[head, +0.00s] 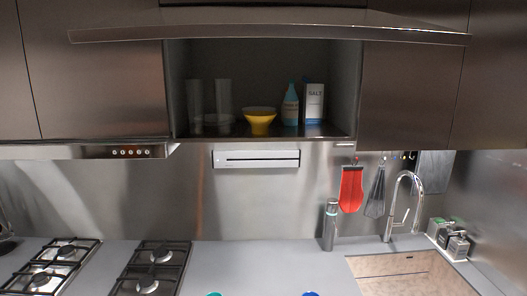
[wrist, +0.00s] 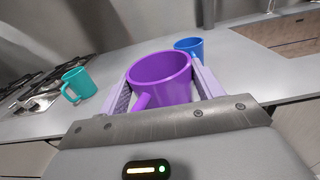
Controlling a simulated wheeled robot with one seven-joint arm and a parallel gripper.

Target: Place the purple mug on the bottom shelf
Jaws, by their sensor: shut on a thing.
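The purple mug (wrist: 165,88) is in the wrist view, upright, with its rim up and its handle toward the camera. My gripper (wrist: 162,72) is shut on it, one pale lilac finger on each side. Neither mug nor gripper shows in the head view. The bottom shelf (head: 238,134) is the floor of the open wall cabinet in the head view. It bears clear glasses (head: 223,100), a yellow bowl (head: 260,119), a teal bottle (head: 291,106) and a salt box (head: 314,103).
A teal mug (wrist: 75,84) and a blue mug (wrist: 190,46) stand on the grey counter (head: 250,262). A gas hob (head: 152,270) is at left, and a sink (head: 410,272) with tap at right.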

